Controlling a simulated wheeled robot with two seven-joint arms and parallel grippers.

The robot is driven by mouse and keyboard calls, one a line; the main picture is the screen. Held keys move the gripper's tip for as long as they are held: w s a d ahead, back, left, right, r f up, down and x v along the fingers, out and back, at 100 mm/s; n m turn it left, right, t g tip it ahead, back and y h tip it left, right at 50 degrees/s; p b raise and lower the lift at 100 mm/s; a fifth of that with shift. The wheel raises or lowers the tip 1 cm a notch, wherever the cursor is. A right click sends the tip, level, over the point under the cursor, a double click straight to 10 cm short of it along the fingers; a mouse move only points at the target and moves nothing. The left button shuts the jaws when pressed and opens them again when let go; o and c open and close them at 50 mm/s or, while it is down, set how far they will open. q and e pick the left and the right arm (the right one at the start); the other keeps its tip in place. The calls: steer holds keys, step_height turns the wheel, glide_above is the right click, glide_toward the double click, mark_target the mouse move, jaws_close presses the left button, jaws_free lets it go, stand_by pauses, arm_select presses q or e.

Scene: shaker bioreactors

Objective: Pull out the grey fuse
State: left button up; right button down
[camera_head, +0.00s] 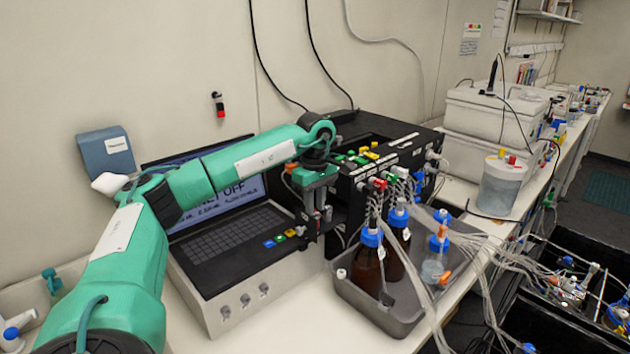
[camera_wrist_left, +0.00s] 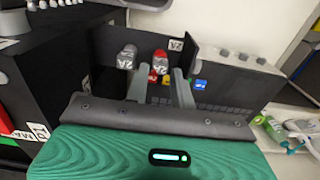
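The grey fuse (camera_wrist_left: 127,57), with a silvery-grey cap, shows in the left wrist view beside a red-capped fuse (camera_wrist_left: 160,61), both in front of a black panel. My left gripper (camera_wrist_left: 159,72) is open, its two grey fingers apart. The left finger's tip is close to the grey fuse; I cannot tell whether they touch. The red-capped fuse appears between the fingertips. In the head view my left gripper (camera_head: 318,213) points down beside the black box (camera_head: 375,150); I cannot make out the grey fuse there. My right gripper is not in view.
A console with keyboard (camera_head: 230,235) and coloured buttons stands left of the gripper. A grey tray (camera_head: 375,318) with brown bottles (camera_head: 368,270) and many tubes stands to its right. White boxes (camera_head: 490,115) stand farther back. Bench space in front of the console is clear.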

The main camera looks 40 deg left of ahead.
mark_target(315, 213)
arm_select(q)
steer(key=shift+f+p, duration=0.3)
steer(key=shift+f, duration=1.45)
jaws_close()
steer(key=shift+r, duration=0.25)
steer(key=shift+w+r+p, duration=0.2)
steer(key=shift+r+p, duration=0.15)
steer(key=shift+p, duration=0.1)
steer(key=shift+a, duration=0.1)
steer(key=shift+r, duration=0.15)
